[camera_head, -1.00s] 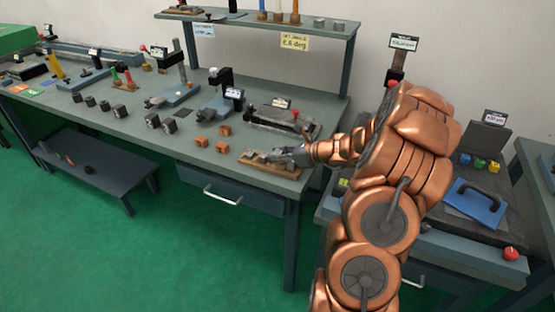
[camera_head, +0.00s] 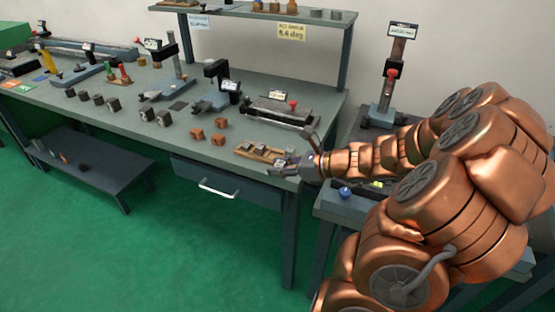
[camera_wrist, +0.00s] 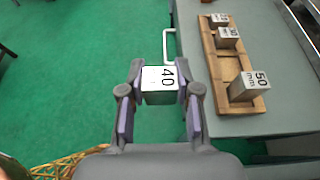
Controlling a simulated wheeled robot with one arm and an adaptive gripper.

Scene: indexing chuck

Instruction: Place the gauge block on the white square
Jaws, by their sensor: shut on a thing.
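My gripper (camera_wrist: 159,98) is shut on a gauge block (camera_wrist: 158,78), a small grey block whose pale top reads 40. The block is held clear of the bench, in front of its edge with green floor below in the wrist view. In the head view my gripper (camera_head: 284,168) is at the bench's front right corner, beside the wooden rack (camera_head: 252,155). The rack also shows in the wrist view (camera_wrist: 217,75) and carries a block marked 50 mm (camera_wrist: 246,88) and two smaller blocks (camera_wrist: 228,36). I cannot make out a white square in either view.
The bench (camera_head: 140,122) holds brown cubes (camera_head: 218,138), dark cubes (camera_head: 146,114), a dark square plate (camera_head: 178,105) and a clamp fixture (camera_head: 275,108). A drawer handle (camera_head: 218,190) juts from the front. A second table with a post stand (camera_head: 388,100) is at the right.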

